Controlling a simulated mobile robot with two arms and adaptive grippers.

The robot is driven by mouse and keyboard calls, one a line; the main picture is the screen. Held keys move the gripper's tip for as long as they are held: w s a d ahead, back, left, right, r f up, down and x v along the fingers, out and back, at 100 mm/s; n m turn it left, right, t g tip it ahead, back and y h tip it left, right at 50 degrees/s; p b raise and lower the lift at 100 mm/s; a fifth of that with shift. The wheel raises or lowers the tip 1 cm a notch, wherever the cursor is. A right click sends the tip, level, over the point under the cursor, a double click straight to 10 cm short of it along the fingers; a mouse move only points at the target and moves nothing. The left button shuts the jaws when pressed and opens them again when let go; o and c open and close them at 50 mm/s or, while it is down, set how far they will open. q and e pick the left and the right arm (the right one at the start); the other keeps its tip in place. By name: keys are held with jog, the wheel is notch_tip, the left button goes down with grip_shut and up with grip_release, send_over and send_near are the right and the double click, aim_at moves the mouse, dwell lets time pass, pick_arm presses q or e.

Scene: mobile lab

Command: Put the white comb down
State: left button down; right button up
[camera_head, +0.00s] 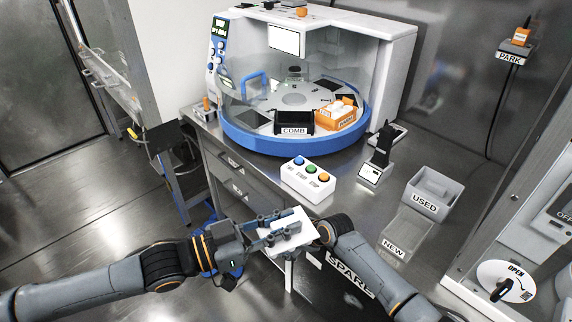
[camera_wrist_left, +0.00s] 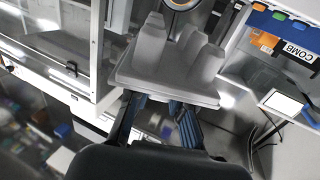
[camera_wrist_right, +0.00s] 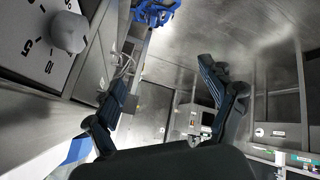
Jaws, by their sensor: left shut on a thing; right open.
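The white comb (camera_head: 292,228) is held in my left gripper (camera_head: 268,234), in the air in front of the bench. In the left wrist view, a pale grey-white piece with thick upright lumps (camera_wrist_left: 165,75), which looks like the comb, sits at the fingertips of the left gripper (camera_wrist_left: 158,112). My right arm reaches up close beside the comb in the head view, and its fingers are mostly hidden there. In the right wrist view, the right gripper (camera_wrist_right: 165,95) is open with nothing between its fingers. A black holder labelled COMB (camera_head: 294,131) stands on the machine's turntable.
The machine's blue-rimmed turntable (camera_head: 290,143) also carries an orange box (camera_head: 335,117). A three-button box (camera_head: 308,179), a small black device (camera_head: 378,155), a USED bin (camera_head: 433,190) and a NEW tray (camera_head: 405,232) stand on the bench. A dial (camera_wrist_right: 68,32) shows in the right wrist view.

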jog(key=a+r+n+g+y, duration=0.1)
jog(key=a+r+n, duration=0.2)
jog(key=r, duration=0.5)
jog(key=a+r+n+g, duration=0.1)
jog(key=a+r+n, duration=0.25)
jog(key=r, duration=0.45)
notch_tip(320, 180, up, 24)
jog(key=n+g+h, duration=0.3)
jog(key=n+h, duration=0.4)
jog(key=n, duration=1.1)
send_over(287, 221)
notch_tip(287, 221, down, 12)
jog(key=shift+r, duration=0.1)
jog(key=shift+c, duration=0.4)
jog(key=c, duration=1.1)
pick_arm(q)
jog(key=c, duration=1.1)
grip_release()
jog(key=shift+c, duration=0.2)
pick_arm(e)
jog(key=shift+c, duration=0.4)
